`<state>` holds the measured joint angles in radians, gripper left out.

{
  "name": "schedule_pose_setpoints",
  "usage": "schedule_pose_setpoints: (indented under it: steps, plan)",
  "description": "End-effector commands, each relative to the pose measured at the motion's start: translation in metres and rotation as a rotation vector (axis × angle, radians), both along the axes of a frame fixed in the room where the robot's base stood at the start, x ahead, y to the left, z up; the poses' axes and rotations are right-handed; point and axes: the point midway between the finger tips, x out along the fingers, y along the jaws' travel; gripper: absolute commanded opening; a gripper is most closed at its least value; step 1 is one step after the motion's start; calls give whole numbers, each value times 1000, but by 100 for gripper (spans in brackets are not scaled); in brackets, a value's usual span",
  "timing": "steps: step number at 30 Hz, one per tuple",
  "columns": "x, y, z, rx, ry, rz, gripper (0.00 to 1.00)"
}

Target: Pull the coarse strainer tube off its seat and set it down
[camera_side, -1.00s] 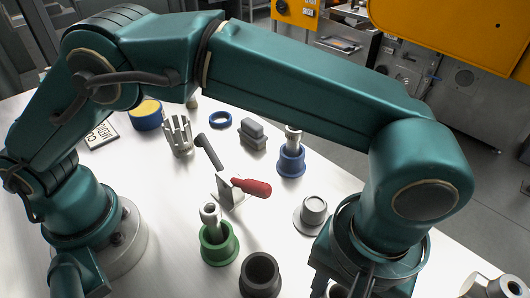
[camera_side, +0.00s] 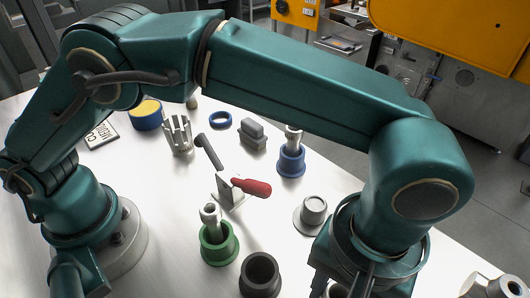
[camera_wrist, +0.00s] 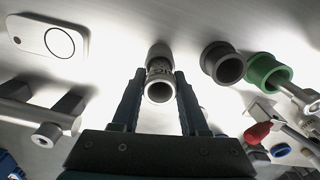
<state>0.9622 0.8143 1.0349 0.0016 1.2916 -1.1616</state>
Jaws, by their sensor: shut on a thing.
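In the wrist view, a light grey metal tube (camera_wrist: 159,72) with a patterned, perforated-looking band stands between my fingers, its open end facing the camera. I take it for the coarse strainer tube. My gripper (camera_wrist: 161,78) is shut on it, one dark finger on each side. A plain grey part (camera_wrist: 159,50) shows behind the tube's far end; I cannot tell whether it is a seat or whether the two are joined. In the side view, my gripper is largely hidden at the bottom edge.
A dark grey cup (camera_side: 260,276) and a green cup (camera_side: 219,249) holding a tube stand nearby. A blue cup (camera_side: 291,160) also holds a tube. A flat pale plate (camera_wrist: 48,36) lies beyond bare table.

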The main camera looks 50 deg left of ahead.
Motion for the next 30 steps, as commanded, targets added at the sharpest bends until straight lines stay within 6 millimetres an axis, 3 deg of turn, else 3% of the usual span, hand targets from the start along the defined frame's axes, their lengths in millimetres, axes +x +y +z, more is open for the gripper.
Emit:
schedule_pose_setpoints:
  steps: [13,30]
  plan:
    - [0,0,2,-2,0,0,0]
    - [0,-1,18,-3,-2,0,0]
